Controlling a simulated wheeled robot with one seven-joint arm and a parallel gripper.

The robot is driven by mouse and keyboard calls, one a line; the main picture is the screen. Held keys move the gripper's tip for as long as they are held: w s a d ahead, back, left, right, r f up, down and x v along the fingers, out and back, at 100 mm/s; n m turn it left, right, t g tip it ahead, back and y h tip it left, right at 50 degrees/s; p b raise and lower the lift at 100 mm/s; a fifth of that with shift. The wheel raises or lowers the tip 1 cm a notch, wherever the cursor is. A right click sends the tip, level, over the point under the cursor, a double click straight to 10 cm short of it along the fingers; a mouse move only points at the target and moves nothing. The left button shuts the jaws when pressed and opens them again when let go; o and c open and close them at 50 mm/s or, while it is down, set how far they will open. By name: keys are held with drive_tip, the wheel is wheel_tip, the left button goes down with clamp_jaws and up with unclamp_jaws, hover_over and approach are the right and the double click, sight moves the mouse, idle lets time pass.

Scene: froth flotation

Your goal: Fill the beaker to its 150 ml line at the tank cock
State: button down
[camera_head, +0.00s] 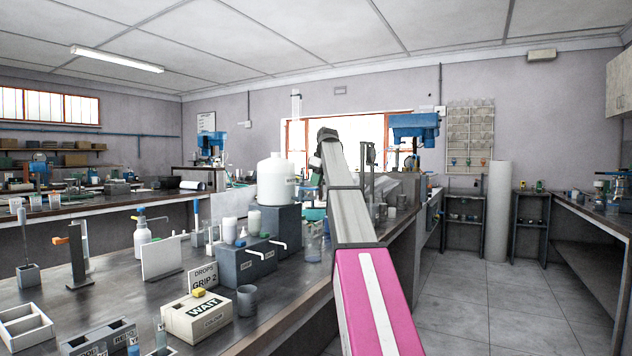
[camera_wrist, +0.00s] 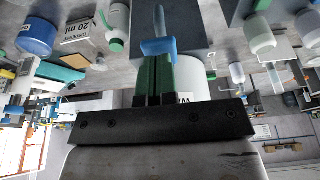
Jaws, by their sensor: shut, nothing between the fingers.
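The white tank (camera_head: 276,182) stands on a dark block (camera_head: 277,222) on the bench in the head view. A clear vessel with a bluish tint, seemingly the beaker (camera_head: 313,242), stands on the bench to the right of the block, left of my arm. Its level and line are too small to read. In the wrist view my gripper (camera_wrist: 155,58) has its green fingers together. A blue piece, possibly the cock's lever (camera_wrist: 158,47), lies at their tips; a pale blue rod-like shape (camera_wrist: 166,20) extends beyond it. The white tank (camera_wrist: 196,82) is behind the fingers.
A grey block (camera_head: 247,266) with white spouts stands in front of the tank. A WAIT box (camera_head: 197,316), a grey cup (camera_head: 247,300) and a DROPS sign (camera_head: 203,277) are nearer. Bottles crowd the wrist view, including a blue-based one (camera_wrist: 38,35). The aisle floor at right is clear.

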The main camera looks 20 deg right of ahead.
drive_tip(key=shift+s+d+f+t+y, duration=0.15)
drive_tip(key=shift+s+f+t+y, duration=0.05)
drive_tip(key=shift+f+t+y, duration=0.3)
drive_tip(key=shift+s+d+f+t+y, duration=0.1)
drive_tip(key=shift+s+f+t+y, duration=0.1)
drive_tip(key=shift+f+t+y, duration=0.6)
drive_tip(key=shift+t+y, duration=0.4)
drive_tip(key=shift+w, duration=0.1)
idle(6.2)
